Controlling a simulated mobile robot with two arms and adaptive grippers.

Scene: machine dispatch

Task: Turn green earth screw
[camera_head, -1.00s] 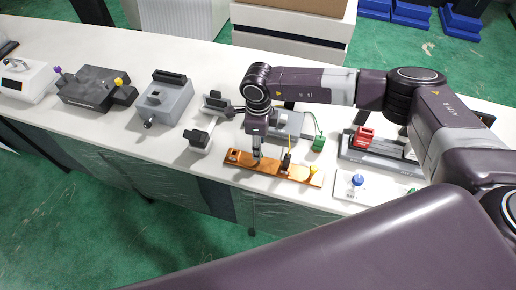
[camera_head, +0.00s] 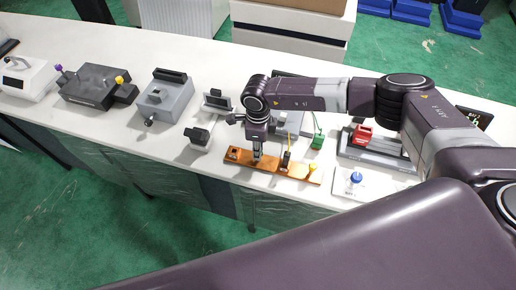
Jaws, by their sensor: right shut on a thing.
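My right gripper (camera_head: 257,156) points down at the left part of an orange tool board (camera_head: 273,170) near the front edge of the table. It is shut on a small tool standing on that board. The tool is mostly hidden by the fingers, so its kind cannot be told. A yellow-handled tool (camera_head: 312,168) stands at the board's right end, and a dark one (camera_head: 286,160) stands between. A green block (camera_head: 317,142) with a green wire sits behind the board, right of the gripper. I cannot make out a green screw. My left gripper is not in view.
A red part (camera_head: 362,133) sits on a grey fixture to the right. A blue knob (camera_head: 356,178) is on a white plate (camera_head: 347,187) in front of it. A grey vise-like device (camera_head: 165,98) and a dark box (camera_head: 96,86) stand to the left.

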